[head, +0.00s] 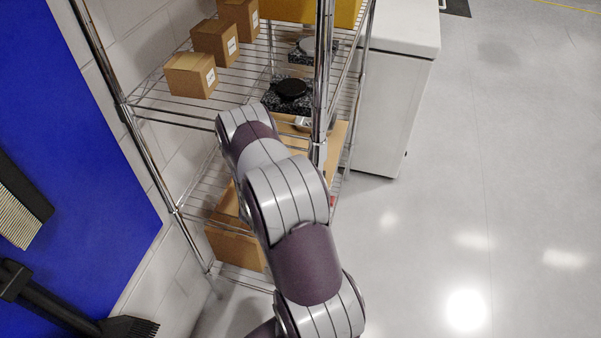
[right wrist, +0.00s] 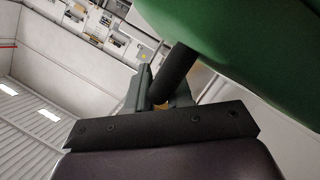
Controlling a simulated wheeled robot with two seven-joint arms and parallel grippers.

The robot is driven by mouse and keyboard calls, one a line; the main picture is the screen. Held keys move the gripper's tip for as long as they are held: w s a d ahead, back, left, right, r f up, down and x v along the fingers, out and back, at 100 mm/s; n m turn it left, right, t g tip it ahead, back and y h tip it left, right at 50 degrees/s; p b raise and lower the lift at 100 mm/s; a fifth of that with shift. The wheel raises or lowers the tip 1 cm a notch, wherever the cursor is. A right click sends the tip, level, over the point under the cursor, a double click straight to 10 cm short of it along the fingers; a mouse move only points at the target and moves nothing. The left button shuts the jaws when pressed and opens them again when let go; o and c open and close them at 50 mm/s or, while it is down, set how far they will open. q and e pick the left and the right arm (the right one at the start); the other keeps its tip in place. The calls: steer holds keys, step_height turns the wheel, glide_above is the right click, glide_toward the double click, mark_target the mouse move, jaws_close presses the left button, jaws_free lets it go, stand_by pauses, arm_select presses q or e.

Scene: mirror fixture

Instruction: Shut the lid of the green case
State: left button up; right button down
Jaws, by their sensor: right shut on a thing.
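A large green body (right wrist: 245,50), which looks like part of the green case, fills the upper right of the right wrist view. I cannot tell whether it is the lid or the lower part. A dark round bar (right wrist: 177,70) runs from beneath it down between the fingers of my right gripper (right wrist: 160,88), which is shut on the bar. In the head view no green case shows. One of my arms rises from the bottom across the shelving there, and its gripper is hidden. My left gripper is in neither view.
A wire shelf rack (head: 150,106) holds several cardboard boxes (head: 191,75) and speckled black items (head: 289,94). A white cabinet (head: 392,100) stands behind it. A blue board (head: 75,150) is at left, with a black brush (head: 130,327) below. The floor at right is clear.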

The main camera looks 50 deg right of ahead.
steer(key=shift+s+f, duration=0.1)
steer(key=c, duration=1.1)
jaws_free()
steer(key=v, duration=1.2)
steer(key=shift+a+b, duration=0.35)
steer(key=shift+a, duration=0.05)
